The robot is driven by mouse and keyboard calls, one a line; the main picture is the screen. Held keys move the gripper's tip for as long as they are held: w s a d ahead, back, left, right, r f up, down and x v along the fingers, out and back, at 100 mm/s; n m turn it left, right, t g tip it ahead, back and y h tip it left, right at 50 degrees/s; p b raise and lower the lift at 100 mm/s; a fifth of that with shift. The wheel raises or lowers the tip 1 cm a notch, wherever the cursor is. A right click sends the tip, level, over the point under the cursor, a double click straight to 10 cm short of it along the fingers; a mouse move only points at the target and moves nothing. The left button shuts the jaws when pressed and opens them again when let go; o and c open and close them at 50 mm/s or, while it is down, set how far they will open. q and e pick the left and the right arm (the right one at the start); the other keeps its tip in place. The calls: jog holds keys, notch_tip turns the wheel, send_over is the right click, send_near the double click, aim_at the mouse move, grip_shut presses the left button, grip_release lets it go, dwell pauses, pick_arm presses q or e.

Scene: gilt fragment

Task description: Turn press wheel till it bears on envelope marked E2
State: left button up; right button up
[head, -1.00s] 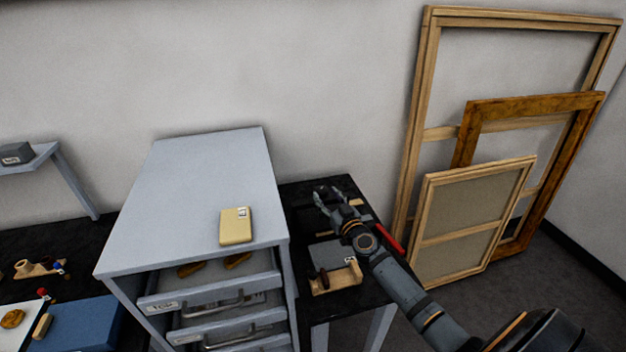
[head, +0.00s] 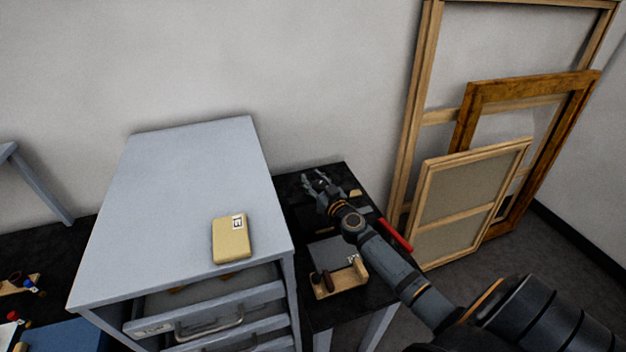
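My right gripper (head: 318,182) is over the far end of the black side table, right of the grey cabinet. Its fingers look spread, with nothing visible between them. I cannot make out a press wheel; the gripper and arm cover part of that table. A yellow, envelope-like packet (head: 231,242) with a white label lies on top of the cabinet; its mark is too small to read surely. A grey flat piece (head: 328,252) lies on the side table nearer me, with a small white label beside it. My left gripper is not in view.
The grey cabinet (head: 185,190) stands close left of the side table (head: 292,190), with a drawer partly open. A wooden holder (head: 345,283) with dark items and a red bar (head: 396,235) lie near my arm. Wooden frames (head: 465,200) lean at right.

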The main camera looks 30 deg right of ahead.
jog(key=shift+f, duration=0.1)
grip_shut()
jog(key=shift+m+h+p, duration=0.3)
jog(key=shift+h+p, duration=0.2)
jog(key=shift+p, duration=0.25)
jog(key=m+h+p, duration=0.1)
jog(key=h+p, duration=0.1)
jog(key=d+m+g+h+p, duration=0.1)
jog(key=m+h+p, duration=0.1)
jog(key=m+g+h+p, duration=0.1)
jog(key=h+p, duration=0.1)
jog(key=p, duration=0.1)
jog(key=shift+s+d+r, duration=0.25)
jog(key=shift+s, duration=0.05)
jog(key=shift+s+d+f+m+g+h+p, duration=0.1)
jog(key=shift+s+d+m+g+h+p, duration=0.2)
jog(key=shift+m+g+h, duration=0.55)
jog(key=shift+s+d+f+m+g+h+p, duration=0.15)
jog(key=shift+m+g+h+p, duration=0.4)
jog(key=shift+h, duration=0.45)
jog(key=shift+s+d+f+m+g+h+p, duration=0.1)
jog(key=shift+m+g+h+p, duration=0.15)
jog(key=shift+m+g+h, duration=0.65)
